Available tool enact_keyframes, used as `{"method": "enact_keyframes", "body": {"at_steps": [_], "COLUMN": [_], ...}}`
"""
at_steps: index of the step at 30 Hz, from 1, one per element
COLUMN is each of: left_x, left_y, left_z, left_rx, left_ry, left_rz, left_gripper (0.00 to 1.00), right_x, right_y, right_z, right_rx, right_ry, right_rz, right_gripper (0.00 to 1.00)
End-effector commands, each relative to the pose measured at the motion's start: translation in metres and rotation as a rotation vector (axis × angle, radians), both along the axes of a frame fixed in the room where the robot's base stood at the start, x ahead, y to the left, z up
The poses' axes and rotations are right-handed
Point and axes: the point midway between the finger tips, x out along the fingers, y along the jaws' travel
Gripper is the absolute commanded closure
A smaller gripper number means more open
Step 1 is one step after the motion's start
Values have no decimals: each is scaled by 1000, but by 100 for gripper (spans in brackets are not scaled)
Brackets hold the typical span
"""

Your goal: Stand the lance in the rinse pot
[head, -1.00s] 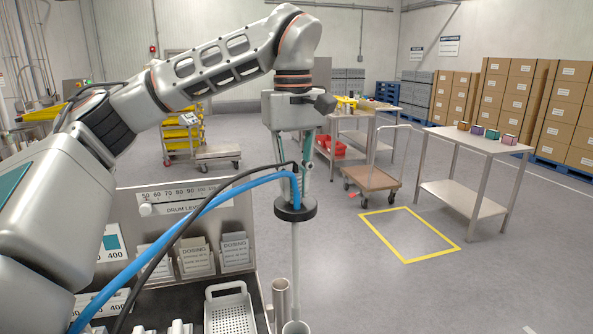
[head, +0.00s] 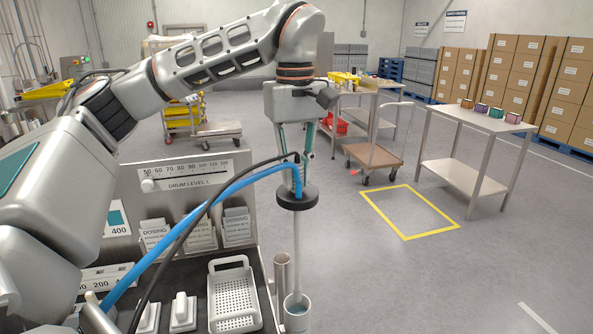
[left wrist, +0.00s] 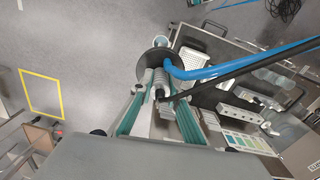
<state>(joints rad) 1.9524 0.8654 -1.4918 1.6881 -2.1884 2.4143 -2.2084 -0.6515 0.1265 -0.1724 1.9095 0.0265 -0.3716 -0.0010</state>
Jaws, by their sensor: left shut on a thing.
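My left gripper (head: 296,170) points down and is shut on the upper part of the lance. The lance has a black round collar (head: 297,197) and a pale thin tube (head: 297,250) hanging upright below it. Blue and black hoses run from its top. The rinse pot (head: 297,315) is a grey cylinder at the bottom of the head view, directly below. The tube's lower end meets the pot's mouth; I cannot tell how deep it reaches. In the left wrist view the collar (left wrist: 158,62) hides the tube. My right gripper is not in view.
A narrow metal tube (head: 281,275) stands just left of the pot. A white perforated basket (head: 234,295) and dosing card holders (head: 197,232) are further left, before the drum level panel (head: 190,172). Open floor lies to the right, with a yellow marked square (head: 410,212).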

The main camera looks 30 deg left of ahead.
Motion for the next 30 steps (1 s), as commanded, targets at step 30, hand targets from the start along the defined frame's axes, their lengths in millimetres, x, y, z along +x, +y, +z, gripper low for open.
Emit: {"method": "enact_keyframes", "body": {"at_steps": [30], "left_x": [0], "left_y": [0], "left_z": [-47], "left_rx": [-2], "left_ry": [1], "left_rz": [1], "left_gripper": [100], "right_x": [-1], "right_y": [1], "right_z": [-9], "right_rx": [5], "right_ry": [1], "right_rz": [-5], "right_gripper": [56]}}
